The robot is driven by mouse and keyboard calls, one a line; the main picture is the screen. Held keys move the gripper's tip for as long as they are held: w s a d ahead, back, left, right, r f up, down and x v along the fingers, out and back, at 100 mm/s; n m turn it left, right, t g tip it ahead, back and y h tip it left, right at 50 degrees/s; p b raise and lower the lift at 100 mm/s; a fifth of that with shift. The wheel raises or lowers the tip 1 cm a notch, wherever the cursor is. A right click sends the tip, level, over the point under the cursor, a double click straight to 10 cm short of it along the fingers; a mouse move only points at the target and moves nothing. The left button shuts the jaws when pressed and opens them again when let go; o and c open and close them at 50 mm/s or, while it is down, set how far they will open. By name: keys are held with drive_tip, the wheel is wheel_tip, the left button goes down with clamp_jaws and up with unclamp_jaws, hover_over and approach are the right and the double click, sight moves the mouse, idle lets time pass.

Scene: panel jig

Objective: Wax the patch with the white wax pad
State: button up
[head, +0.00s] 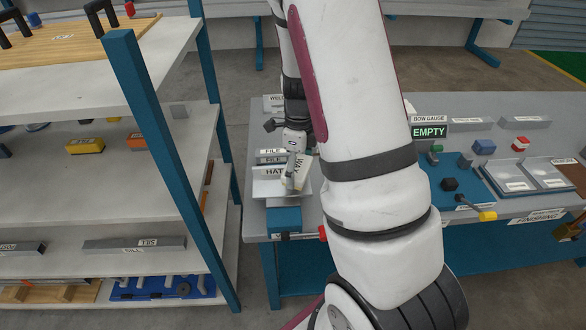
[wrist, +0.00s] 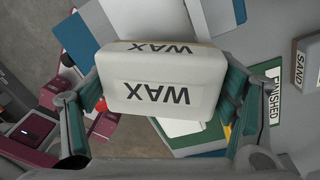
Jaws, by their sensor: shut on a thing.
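The white wax pad (wrist: 150,95), a pale block with black WAX lettering, fills the middle of the wrist view. My gripper (wrist: 170,98) is shut on it, with one finger at each side. In the head view the tilted pad (head: 298,171) hangs below my gripper (head: 295,148), over the left end of the workbench. I cannot tell from these frames whether it touches anything below. The patch cannot be made out for certain; my arm covers much of the bench in the head view and the pad covers the area under it in the wrist view.
The workbench (head: 468,108) carries a blue board (head: 438,190) and grey panels (head: 510,175) right of my arm. A shelf rack with a blue post (head: 160,140) stands close on the left. The wrist view shows a SAND block (wrist: 308,72) and a FINISHED label (wrist: 273,97).

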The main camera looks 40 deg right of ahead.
sight(297, 166)
drive_tip(key=shift+r+p, duration=1.85)
drive_tip(key=shift+r, duration=1.15)
drive_tip(key=shift+r+p, duration=0.7)
drive_tip(key=shift+r, duration=0.8)
